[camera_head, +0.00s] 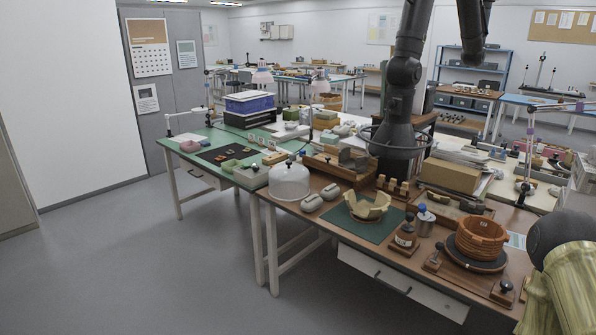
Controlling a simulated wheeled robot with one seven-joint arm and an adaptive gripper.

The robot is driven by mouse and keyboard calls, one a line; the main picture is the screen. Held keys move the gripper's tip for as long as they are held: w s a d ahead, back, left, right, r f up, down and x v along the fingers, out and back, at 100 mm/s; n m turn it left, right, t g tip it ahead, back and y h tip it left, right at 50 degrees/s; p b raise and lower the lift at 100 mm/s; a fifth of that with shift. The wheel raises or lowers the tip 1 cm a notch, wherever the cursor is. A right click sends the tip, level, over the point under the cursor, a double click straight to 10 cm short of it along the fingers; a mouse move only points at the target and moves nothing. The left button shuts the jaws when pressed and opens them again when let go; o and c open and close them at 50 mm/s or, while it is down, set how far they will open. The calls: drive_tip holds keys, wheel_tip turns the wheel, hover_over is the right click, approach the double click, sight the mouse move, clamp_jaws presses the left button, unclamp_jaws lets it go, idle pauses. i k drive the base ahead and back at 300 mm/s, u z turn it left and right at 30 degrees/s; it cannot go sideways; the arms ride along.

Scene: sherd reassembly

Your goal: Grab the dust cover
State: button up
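The dust cover looks to be the clear dome (289,183) with a small knob on top. It stands upright near the left end of the brown-topped workbench, beside the seam with the green-topped bench. Nothing touches it from above. My dark arm rises in the upper right and partly leaves the top of the picture. I make out no gripper fingers, so I cannot see whether the gripper holds anything. The arm is well apart from the dome.
Two grey rounded objects (320,198) lie right of the dome. A cream broken vessel (367,207) sits on a green mat (361,232). A terracotta pot (481,238) stands right. A ribbed yellow shape (562,290) fills the lower right corner. Floor (150,265) is clear at left.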

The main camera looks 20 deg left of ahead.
sight(289, 181)
drive_tip(key=i, duration=0.55)
drive_tip(key=u, duration=3.3)
drive_tip(key=k, duration=1.3)
drive_tip(key=z, duration=1.65)
drive_tip(key=i, duration=1.65)
drive_tip(key=z, duration=0.05)
